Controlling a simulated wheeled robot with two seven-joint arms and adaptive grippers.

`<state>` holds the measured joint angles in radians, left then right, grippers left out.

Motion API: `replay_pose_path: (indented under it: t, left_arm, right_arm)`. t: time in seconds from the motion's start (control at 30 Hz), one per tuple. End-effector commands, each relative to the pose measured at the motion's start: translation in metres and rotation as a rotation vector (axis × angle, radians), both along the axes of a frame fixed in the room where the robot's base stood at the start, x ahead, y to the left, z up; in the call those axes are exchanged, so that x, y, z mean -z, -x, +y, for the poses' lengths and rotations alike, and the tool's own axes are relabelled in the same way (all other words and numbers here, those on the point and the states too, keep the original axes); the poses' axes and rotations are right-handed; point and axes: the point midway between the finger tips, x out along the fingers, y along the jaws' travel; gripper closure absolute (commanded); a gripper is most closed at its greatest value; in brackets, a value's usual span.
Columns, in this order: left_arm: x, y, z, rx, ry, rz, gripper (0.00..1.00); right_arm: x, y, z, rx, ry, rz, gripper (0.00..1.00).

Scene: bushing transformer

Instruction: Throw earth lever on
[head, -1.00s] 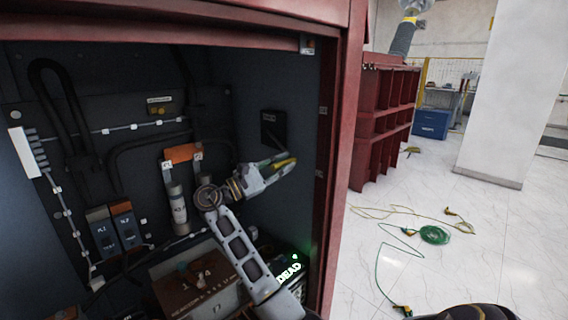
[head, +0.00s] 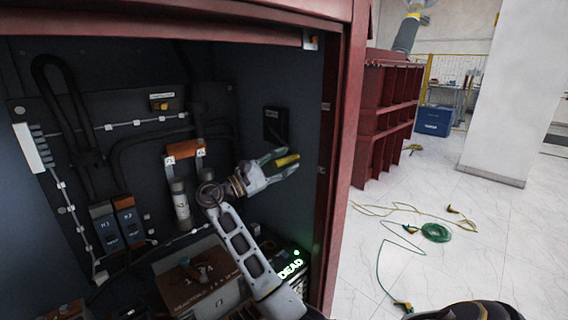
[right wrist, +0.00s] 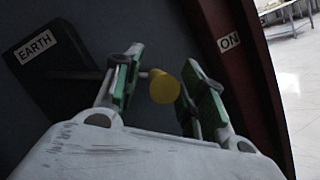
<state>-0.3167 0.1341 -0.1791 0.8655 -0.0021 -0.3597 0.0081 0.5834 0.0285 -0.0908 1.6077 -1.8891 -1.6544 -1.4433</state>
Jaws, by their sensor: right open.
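The earth lever shows in the right wrist view as a thin rod ending in a yellow knob (right wrist: 163,87). It comes out of a black box (right wrist: 38,62) labelled EARTH. In the head view the box (head: 275,125) is on the cabinet's right inner wall, and the yellow knob (head: 288,160) is at my right gripper's fingers. My right gripper (head: 284,163) is open. In the right wrist view its green-padded fingers (right wrist: 160,88) stand on either side of the knob, the rod passing by the left finger. An ON label (right wrist: 229,41) is to the right. My left gripper is not in view.
The red cabinet frame (head: 341,170) stands close right of my right gripper. Below are a brown box (head: 200,285) and a lit green DEAD sign (head: 290,268). A fuse-like cylinder (head: 180,205) stands left of my wrist. Green and yellow cables (head: 435,232) lie on the floor outside.

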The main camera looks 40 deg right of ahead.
Motion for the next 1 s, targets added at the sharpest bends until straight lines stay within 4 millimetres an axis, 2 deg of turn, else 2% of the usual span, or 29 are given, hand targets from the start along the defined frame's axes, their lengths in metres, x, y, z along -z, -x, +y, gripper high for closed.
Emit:
replay_pose_path:
  t: [0.17, 0.37, 0.8, 1.0]
  left_arm:
    - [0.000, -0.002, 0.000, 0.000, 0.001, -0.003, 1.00]
    - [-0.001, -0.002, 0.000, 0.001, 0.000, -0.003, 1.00]
    - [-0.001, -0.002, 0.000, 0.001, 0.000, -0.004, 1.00]
    - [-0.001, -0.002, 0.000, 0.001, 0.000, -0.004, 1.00]
  right_arm:
    - [0.001, -0.001, 0.005, -0.001, -0.001, 0.000, 0.59]
    - [0.006, -0.005, 0.021, -0.001, 0.000, 0.000, 0.59]
    - [0.024, -0.017, 0.081, -0.002, -0.001, 0.001, 0.59]
    - [0.030, -0.021, 0.103, -0.001, -0.002, 0.001, 0.59]
